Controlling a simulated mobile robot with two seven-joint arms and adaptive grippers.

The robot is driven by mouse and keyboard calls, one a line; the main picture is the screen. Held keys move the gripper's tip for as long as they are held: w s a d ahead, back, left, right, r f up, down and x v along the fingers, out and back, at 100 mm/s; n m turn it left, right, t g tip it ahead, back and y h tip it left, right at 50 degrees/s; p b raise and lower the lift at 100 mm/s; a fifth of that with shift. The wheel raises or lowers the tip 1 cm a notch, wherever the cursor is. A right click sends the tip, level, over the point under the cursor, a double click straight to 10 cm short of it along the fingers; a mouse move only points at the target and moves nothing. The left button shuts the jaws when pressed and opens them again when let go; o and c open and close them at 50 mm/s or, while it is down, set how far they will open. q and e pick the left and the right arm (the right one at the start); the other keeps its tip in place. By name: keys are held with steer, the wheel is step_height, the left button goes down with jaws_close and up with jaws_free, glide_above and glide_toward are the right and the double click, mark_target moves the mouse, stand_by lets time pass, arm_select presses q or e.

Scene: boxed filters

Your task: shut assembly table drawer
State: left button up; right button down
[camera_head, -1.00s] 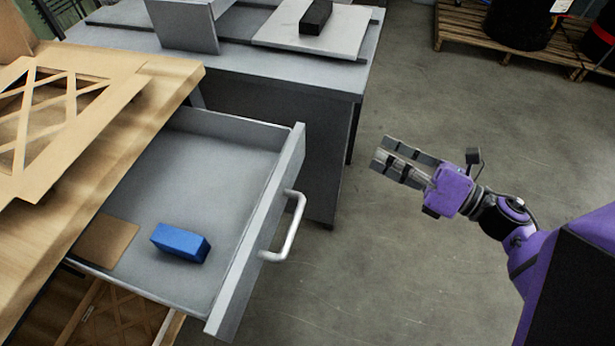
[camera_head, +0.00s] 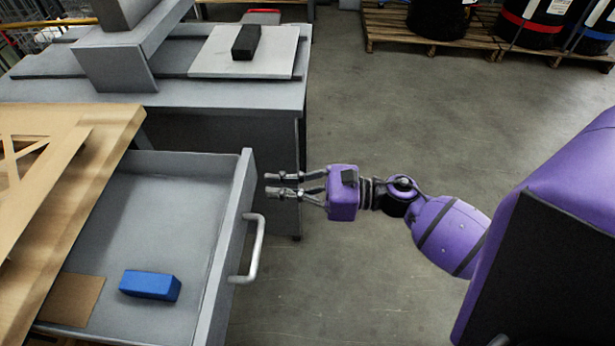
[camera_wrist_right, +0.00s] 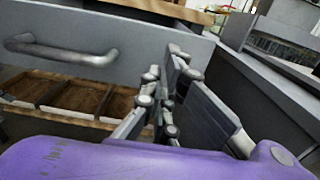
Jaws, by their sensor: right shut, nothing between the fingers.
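The grey assembly table drawer (camera_head: 236,215) stands pulled out from under the wooden tabletop (camera_head: 100,125). Its bar handle (camera_head: 254,250) is on the front panel, and it also shows in the right wrist view (camera_wrist_right: 62,52). A blue block (camera_head: 150,285) and a flat brown piece (camera_head: 72,299) lie inside. My right gripper (camera_head: 270,184) is shut and empty, pointing left at the front panel, near its far end and beyond the handle. In the wrist view its fingers (camera_wrist_right: 172,85) are in front of the panel; I cannot tell whether they touch it. My left gripper is not in view.
A grey table (camera_head: 210,100) with a light plate (camera_head: 245,60) and black block (camera_head: 246,41) stands behind the drawer. Below the drawer is an open wooden compartment tray (camera_wrist_right: 75,98). Pallets (camera_head: 390,30) with drums stand at the back. The floor (camera_head: 400,120) between is clear.

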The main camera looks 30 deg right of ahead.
mark_target(249, 188)
steer(key=shift+x, duration=1.15)
steer(key=shift+w+a+p, duration=0.2)
steer(key=shift+a+p, duration=0.1)
steer(key=shift+a, duration=0.1)
steer(key=shift+w+a, duration=0.2)
steer(key=b+x, duration=0.2)
steer(key=x, duration=2.3)
steer(key=shift+w+a+f, duration=0.15)
steer(key=shift+w, duration=0.05)
steer(key=shift+w+a, duration=0.35)
steer(key=shift+a, duration=0.15)
steer(key=shift+w+a, duration=0.1)
steer(key=shift+r, duration=0.2)
